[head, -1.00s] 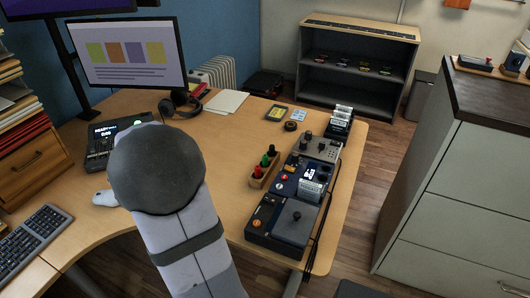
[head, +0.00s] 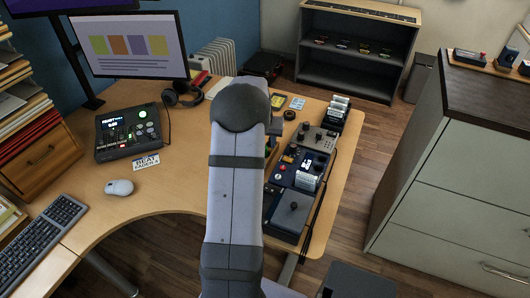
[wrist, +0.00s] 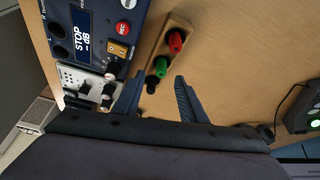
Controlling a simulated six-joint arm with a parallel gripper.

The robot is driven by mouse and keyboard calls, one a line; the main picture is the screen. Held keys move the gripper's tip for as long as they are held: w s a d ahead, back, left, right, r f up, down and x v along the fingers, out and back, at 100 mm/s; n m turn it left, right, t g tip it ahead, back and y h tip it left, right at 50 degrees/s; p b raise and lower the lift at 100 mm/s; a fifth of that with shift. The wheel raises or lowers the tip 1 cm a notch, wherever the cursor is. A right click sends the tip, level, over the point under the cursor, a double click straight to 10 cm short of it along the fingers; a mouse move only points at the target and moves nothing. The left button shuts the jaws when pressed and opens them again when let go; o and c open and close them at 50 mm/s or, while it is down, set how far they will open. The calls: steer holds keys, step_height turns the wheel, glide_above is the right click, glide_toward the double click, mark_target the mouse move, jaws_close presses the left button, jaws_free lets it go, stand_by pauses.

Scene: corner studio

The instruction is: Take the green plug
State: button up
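A wooden rack (wrist: 181,22) in the wrist view holds a row of plugs: a red plug (wrist: 176,40), the green plug (wrist: 160,67) and a black plug (wrist: 152,84). My gripper (wrist: 160,77) is open and empty, with its two dark fingers apart. In the wrist view the green and black plugs appear between the fingertips, and the red one lies farther ahead. I cannot tell the height of the fingers above the rack. In the head view my arm hides the rack's plugs and most of the gripper.
A blue device (wrist: 75,62) with a display and a grey box (wrist: 72,75) with knobs lie left of the rack in the wrist view.

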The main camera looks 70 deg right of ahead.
steer(key=shift+p+x, duration=1)
steer(key=shift+x, duration=2.15)
steer(key=shift+w, duration=0.1)
steer(key=shift+c, duration=0.7)
jaws_close()
